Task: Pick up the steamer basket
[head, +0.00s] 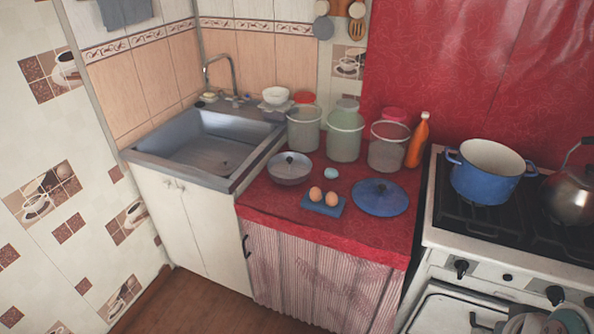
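A round grey metal vessel with a small knob or post at its centre (290,168) looks like the steamer basket. It rests upright on the red oilcloth counter (265,203), near the sink edge and in front of the clear jars. I cannot tell for sure whether it is an open basket or a lidded pan. Nothing covers it in the head view. My gripper does not show in this view.
Two eggs lie on a blue board (323,207) in front of the vessel. A blue lid (380,198) lies right of them. Several jars (345,137) and an orange bottle (417,142) stand behind. The stove (447,221) holds a blue pot (487,181). The sink (205,152) is left.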

